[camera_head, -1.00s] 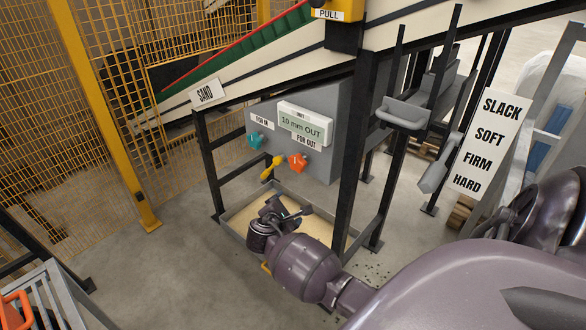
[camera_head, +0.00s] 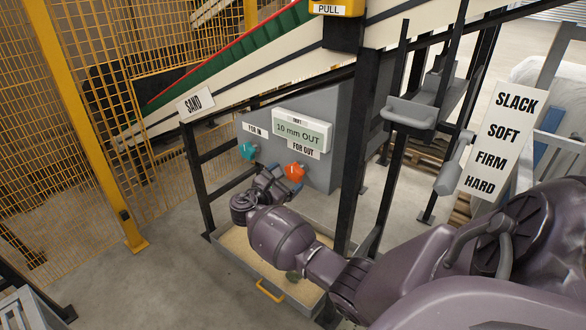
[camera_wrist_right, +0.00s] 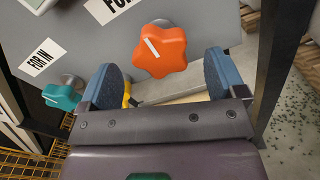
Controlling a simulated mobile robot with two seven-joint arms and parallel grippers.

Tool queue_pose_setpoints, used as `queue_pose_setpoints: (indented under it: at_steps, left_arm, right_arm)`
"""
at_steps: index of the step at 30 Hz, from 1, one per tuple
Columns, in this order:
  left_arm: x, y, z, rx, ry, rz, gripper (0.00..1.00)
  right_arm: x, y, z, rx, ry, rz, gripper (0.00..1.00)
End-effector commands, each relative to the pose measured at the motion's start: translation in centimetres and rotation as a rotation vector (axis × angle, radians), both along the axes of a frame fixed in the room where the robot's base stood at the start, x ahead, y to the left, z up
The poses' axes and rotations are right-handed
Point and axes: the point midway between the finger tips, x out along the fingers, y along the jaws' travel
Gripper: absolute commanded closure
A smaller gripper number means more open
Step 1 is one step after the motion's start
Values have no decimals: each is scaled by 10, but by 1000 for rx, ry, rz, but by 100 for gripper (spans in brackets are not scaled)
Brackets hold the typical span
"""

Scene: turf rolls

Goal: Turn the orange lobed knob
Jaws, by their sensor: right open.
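The orange lobed knob (camera_head: 294,172) sits on the grey panel below the "FOR OUT" label, with a white mark on its face. In the right wrist view the knob (camera_wrist_right: 161,49) is just beyond my right gripper (camera_wrist_right: 160,84), roughly centred between its blue-padded fingers and apart from them. The right gripper (camera_head: 276,182) is open and empty; in the head view it is just left of and below the knob, partly hidden by my wrist. My left gripper is not in view.
A teal knob (camera_head: 248,150) is to the left on the same panel (camera_head: 262,118). The "10 mm OUT" display (camera_head: 301,130) is above. A sand tray (camera_head: 228,244) lies below. A black post (camera_head: 352,160) stands close on the right.

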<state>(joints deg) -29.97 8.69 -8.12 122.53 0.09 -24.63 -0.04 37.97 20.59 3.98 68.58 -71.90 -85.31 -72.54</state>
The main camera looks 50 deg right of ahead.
Motion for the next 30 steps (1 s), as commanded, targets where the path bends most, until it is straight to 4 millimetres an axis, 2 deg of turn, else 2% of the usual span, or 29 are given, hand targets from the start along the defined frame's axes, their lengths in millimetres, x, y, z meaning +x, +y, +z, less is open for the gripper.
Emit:
queue_pose_setpoints:
  at_steps: [3, 9, 21, 23, 30]
  left_arm:
    - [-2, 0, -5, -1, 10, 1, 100]
    - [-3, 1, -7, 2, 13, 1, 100]
    - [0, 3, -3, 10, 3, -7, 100]
    - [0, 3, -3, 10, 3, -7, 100]
    - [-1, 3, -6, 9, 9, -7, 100]
  right_arm:
    - [1, -19, -3, 0, 3, -1, 10]
    - [3, -38, -2, 0, 2, 1, 10]
    - [4, -44, 0, 2, -1, 1, 10]
    - [4, -44, 0, 2, -1, 1, 18]
    - [4, -44, 0, 2, -1, 1, 55]
